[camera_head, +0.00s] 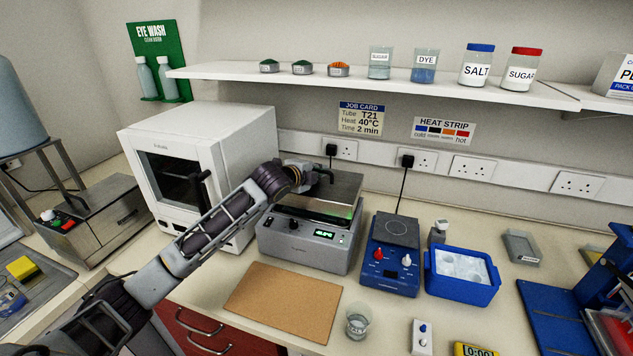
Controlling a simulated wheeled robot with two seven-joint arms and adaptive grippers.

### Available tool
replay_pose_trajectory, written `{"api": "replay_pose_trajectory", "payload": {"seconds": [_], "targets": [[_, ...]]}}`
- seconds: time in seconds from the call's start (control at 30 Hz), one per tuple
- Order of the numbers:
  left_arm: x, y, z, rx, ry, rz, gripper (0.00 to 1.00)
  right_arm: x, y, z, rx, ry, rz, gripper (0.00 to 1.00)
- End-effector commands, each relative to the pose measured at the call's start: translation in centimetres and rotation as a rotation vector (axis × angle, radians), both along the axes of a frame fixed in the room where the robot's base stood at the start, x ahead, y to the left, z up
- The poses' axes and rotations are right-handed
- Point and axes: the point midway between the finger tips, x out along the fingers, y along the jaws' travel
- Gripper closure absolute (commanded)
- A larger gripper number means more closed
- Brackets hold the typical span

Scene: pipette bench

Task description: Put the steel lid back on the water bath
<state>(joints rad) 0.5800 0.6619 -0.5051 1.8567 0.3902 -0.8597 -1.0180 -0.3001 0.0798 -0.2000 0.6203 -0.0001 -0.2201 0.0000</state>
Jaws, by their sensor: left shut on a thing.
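The water bath (303,246) is a grey box with a black knob and a green lit display, standing at the middle of the bench. The steel lid (338,193) is a flat metal plate over the top of the bath. My left gripper (322,176) is at the lid's dark handle and shut on it. My left arm hides the lid's left part and the bath's back left corner. My right gripper is not in view.
A white oven (215,150) stands close on the left. A blue hotplate (391,255) and a blue ice box (460,272) stand on the right. A brown board (283,302) and a small beaker (358,322) are in front. A shelf (400,80) with jars runs above.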

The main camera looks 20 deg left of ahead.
Motion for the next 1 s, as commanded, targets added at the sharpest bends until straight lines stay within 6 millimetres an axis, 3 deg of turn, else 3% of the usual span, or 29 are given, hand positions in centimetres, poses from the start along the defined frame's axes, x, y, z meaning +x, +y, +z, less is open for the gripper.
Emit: {"api": "replay_pose_trajectory", "payload": {"seconds": [0.27,0.6,1.0], "targets": [[0.0,0.0,-0.3,0.000,-0.002,0.000,1.00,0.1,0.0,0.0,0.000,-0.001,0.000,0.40],[0.0,0.0,-3.3,-0.002,-0.002,0.000,1.00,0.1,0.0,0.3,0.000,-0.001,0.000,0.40],[0.0,0.0,-3.6,-0.001,-0.003,-0.001,1.00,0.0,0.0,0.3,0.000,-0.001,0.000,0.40]]}}
